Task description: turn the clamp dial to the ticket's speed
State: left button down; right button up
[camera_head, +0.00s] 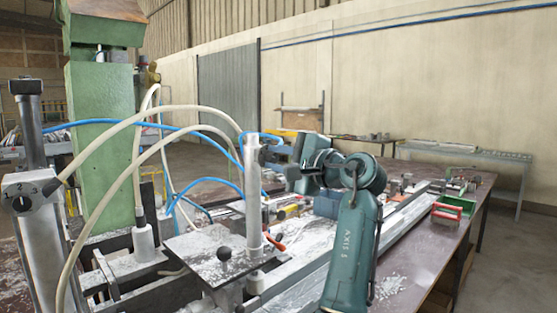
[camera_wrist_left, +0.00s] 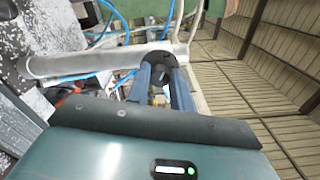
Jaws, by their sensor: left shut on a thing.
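A grey dial box (camera_head: 30,190) with a dark round dial (camera_head: 22,204) and the marks 1, 2 and 3 is on a post at the far left of the head view. I cannot read its setting clearly. My left gripper (camera_head: 270,138) is far to the right of this box, by the top of a pale upright post (camera_head: 252,195). In the left wrist view the fingers (camera_wrist_left: 161,84) are closed around a dark rounded part (camera_wrist_left: 162,63), next to the pale post (camera_wrist_left: 95,64). I cannot tell what that part belongs to. No ticket is readable. My right gripper is out of view.
White and blue hoses loop between the dial post, the green machine column (camera_head: 100,140) and the pale post. A bench (camera_head: 440,243) with a red-green tray (camera_head: 455,206) extends right.

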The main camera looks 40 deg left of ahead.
pick_arm(q)
jog(key=c, duration=1.2)
grip_release()
jog(key=shift+c, duration=0.2)
jog(key=s+d+b, duration=0.1)
jog(key=d+b, duration=0.2)
jog(key=d, duration=1)
